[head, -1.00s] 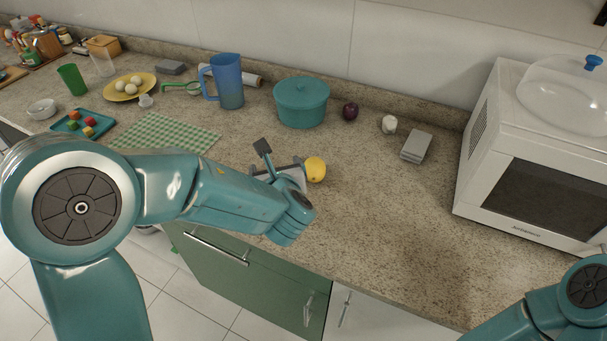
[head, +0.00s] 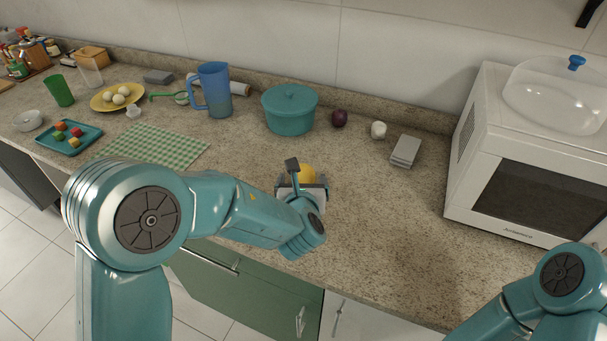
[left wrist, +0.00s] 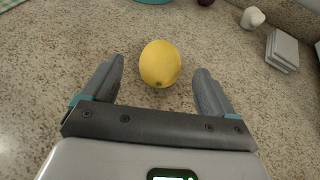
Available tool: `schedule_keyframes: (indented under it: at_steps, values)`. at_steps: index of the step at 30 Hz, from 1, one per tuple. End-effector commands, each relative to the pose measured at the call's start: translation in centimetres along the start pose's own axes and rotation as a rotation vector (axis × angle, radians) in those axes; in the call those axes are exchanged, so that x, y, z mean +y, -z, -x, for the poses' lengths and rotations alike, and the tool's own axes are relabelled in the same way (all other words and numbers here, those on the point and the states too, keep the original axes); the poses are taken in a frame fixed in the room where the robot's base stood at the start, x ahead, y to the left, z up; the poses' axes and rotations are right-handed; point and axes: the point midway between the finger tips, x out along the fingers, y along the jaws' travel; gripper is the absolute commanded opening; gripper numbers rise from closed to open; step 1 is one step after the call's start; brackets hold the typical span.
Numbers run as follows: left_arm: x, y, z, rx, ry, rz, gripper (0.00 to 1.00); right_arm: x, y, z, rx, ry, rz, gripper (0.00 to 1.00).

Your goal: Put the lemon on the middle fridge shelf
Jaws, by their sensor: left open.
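The yellow lemon (head: 308,174) lies on the speckled counter, partly hidden in the head view behind my left gripper (head: 302,180). In the left wrist view the whole lemon (left wrist: 160,64) shows just ahead of the fingertips, roughly centred between them. My left gripper (left wrist: 162,82) is open with nothing held in it. Of my right arm, only links show at the lower right of the head view; its gripper is out of view. No fridge or fridge shelf is visible.
A teal pot (head: 290,112), a purple onion (head: 339,118), a garlic bulb (head: 378,130) and a grey box (head: 405,151) stand behind the lemon. A white microwave (head: 530,160) stands at right. The counter between lemon and microwave is clear.

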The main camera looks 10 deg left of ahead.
Motion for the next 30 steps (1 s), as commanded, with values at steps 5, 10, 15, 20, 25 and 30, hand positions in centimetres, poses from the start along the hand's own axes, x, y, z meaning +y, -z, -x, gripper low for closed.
schedule_keyframes:
  at_steps: [5,10,15,20,25,30]
  values:
    - [0.0,-0.1,-2.0,-0.001,-0.002,0.001,0.88,-0.1,0.0,0.3,0.0,0.0,0.0,0.0]
    - [-0.1,0.2,-3.6,0.002,-0.004,0.0,0.88,-0.3,0.0,0.9,0.0,0.0,0.0,0.0]
    - [-0.2,0.5,-6.4,-0.001,-0.004,0.001,0.88,-0.6,-0.1,1.6,0.0,0.0,0.0,0.0]
    - [-0.2,0.6,-7.5,-0.001,-0.002,0.001,0.88,-0.6,-0.1,1.8,0.0,0.0,0.0,0.0]
    - [-0.2,0.6,-7.5,-0.001,-0.002,0.001,0.88,-0.6,-0.1,1.7,0.0,0.0,0.0,0.0]
    - [-0.2,0.6,-7.4,-0.001,-0.002,0.001,0.36,-0.6,-0.1,1.7,0.0,0.0,0.0,0.0]
